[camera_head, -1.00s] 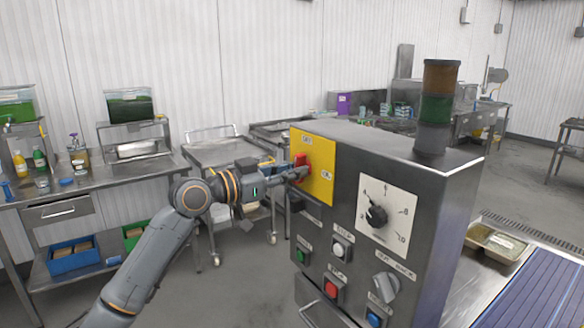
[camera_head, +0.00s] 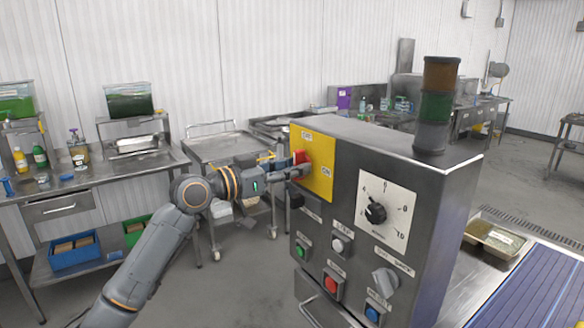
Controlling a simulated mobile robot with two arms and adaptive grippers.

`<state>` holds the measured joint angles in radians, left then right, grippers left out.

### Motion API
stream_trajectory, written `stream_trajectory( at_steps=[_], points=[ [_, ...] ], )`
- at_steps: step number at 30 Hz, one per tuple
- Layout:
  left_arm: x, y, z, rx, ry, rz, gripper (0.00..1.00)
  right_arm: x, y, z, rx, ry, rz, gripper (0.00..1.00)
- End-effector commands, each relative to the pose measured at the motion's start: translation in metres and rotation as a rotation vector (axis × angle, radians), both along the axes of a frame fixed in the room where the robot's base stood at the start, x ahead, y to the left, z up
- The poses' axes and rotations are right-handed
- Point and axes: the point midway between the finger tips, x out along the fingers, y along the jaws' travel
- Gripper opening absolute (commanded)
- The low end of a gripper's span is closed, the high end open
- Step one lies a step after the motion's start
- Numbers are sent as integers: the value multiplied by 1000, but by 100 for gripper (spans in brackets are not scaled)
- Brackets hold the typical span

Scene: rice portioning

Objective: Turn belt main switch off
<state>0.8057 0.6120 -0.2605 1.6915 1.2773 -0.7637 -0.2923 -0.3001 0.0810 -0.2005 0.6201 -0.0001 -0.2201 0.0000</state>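The belt main switch is a red rotary handle (camera_head: 301,160) on a yellow plate (camera_head: 320,178), at the upper left of the steel control box (camera_head: 345,230). My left gripper (camera_head: 297,171) is at the red handle, with its fingers against or around it. The fingers overlap the handle, so I cannot tell how firmly they close on it. The handle looks tilted, and its exact position is partly hidden by the fingers. My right gripper is not in view.
The box also carries a black dial (camera_head: 376,212), a grey selector knob (camera_head: 385,282) and several push buttons. A signal tower (camera_head: 436,105) stands on top. A blue conveyor belt (camera_head: 535,290) lies at right. A steel cart (camera_head: 222,148) stands behind my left arm.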

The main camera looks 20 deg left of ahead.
Motion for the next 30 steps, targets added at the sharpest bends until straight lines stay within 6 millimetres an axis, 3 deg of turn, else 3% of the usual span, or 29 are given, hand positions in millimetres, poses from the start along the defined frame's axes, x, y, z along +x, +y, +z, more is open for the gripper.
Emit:
stream_trajectory(
  at_steps=[11,24,30],
  points=[
    [-4,5,0,2,-1,3,38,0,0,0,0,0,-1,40],
    [-72,56,-2,5,3,2,38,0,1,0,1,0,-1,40],
    [-90,71,-1,2,1,1,38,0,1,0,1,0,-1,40]
  ],
)
